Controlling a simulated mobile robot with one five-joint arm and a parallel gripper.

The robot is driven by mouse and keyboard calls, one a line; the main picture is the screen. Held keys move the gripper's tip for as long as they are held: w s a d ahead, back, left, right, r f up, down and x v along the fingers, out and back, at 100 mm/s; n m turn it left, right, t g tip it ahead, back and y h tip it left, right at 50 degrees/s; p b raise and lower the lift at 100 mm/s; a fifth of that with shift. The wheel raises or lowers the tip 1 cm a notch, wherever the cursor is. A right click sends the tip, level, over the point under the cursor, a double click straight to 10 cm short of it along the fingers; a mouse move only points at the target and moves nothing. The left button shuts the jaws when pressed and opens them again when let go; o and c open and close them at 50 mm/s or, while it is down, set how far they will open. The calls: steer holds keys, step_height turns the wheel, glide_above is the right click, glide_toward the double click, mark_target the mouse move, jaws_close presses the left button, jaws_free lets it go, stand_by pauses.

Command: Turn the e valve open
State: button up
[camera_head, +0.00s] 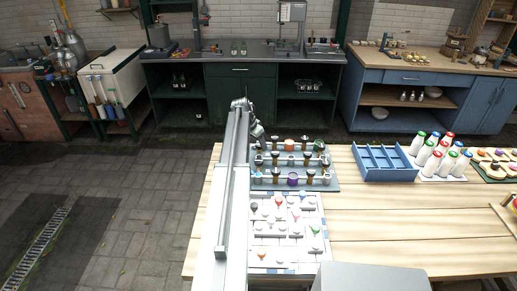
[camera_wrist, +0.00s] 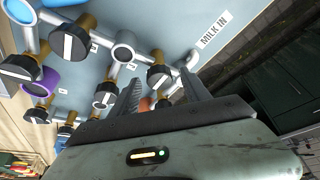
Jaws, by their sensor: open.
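The valve board (camera_wrist: 130,22) is a pale blue-grey panel with grey pipes, brass stems and several black knobs with white bars. In the head view the board (camera_head: 262,187) lies on the wooden table. My gripper (camera_wrist: 160,75) is open over the board, near the "MILK IN" label (camera_wrist: 213,30). A black knob (camera_wrist: 158,77) shows between the fingertips; I cannot tell whether they touch it. An orange part (camera_wrist: 146,104) shows lower between the fingers. The small letter tags are too blurred to read, so I cannot tell which valve is e. In the head view my arm hides the board's left edge.
A purple ring (camera_wrist: 40,80) and other knobs lie left of my gripper. On the table (camera_head: 390,215) stand a blue divided tray (camera_head: 385,176), several white bottles (camera_head: 433,162) and a white panel (camera_head: 288,267) with small coloured pieces. The table's middle right is clear.

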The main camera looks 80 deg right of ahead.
steer(key=shift+r, duration=0.1)
jaws_close()
steer(key=shift+d, duration=0.1)
